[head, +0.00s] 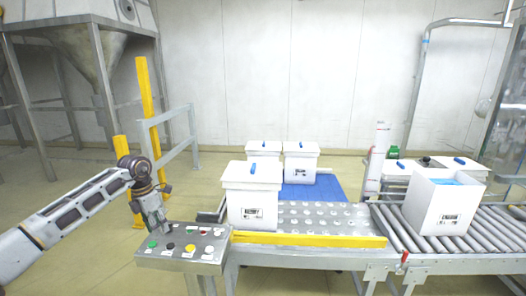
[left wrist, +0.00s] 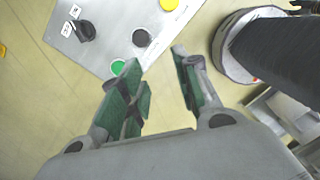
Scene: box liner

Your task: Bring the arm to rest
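My left arm (head: 85,208) comes in from the left in the head view. Its gripper (head: 158,225) points down at the left end of a grey control panel with coloured buttons (head: 180,254). In the left wrist view the gripper (left wrist: 160,88) has its green-padded fingers apart with nothing between them. The panel (left wrist: 95,38) shows beyond the fingers, with a green button (left wrist: 118,67) close to the left fingertip. I cannot tell whether the gripper touches the panel. My right gripper is not in view.
A closed white box (head: 252,200) stands on the ball-transfer table (head: 320,215) right of the panel. An open white box with a blue liner (head: 440,205) stands on the roller conveyor (head: 480,228). Lidded boxes (head: 300,168) stand behind. A yellow post (head: 147,100) and grey railing (head: 180,145) are near my arm.

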